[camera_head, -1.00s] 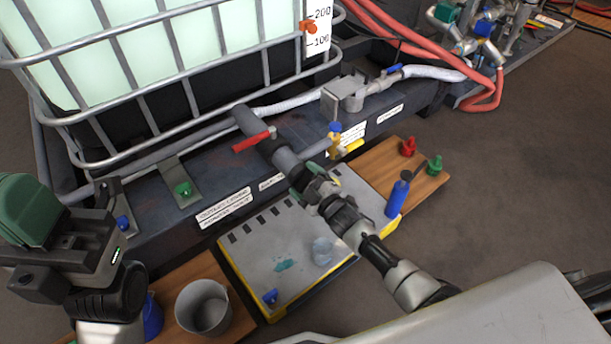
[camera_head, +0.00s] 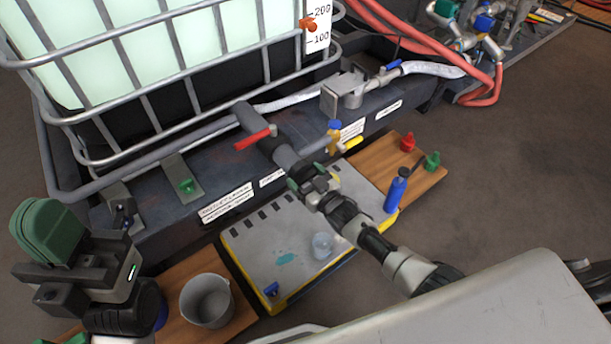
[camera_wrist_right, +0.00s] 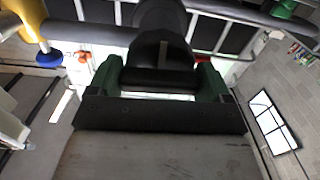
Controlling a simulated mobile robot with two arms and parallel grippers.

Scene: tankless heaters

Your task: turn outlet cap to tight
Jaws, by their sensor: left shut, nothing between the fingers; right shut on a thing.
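The dark outlet cap (camera_wrist_right: 160,50) sits at the end of the grey outlet pipe (camera_head: 248,117), below the red valve lever (camera_head: 254,138). My right gripper (camera_head: 313,179) reaches up from the lower right and is shut on the cap. In the right wrist view, its green fingers (camera_wrist_right: 158,80) are on either side of the black cap. In the head view the gripper hides most of the cap, and no tightness mark is readable. My left gripper (camera_head: 46,230) is shut and empty at the far left, away from the pipe.
A caged white tank (camera_head: 150,45) stands behind. Below the pipe lie a grey tray (camera_head: 262,240) with a clear cup (camera_head: 322,245), a grey bucket (camera_head: 207,301), a blue bottle (camera_head: 396,192) and red (camera_head: 407,142) and green (camera_head: 432,161) fittings. The floor at right is clear.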

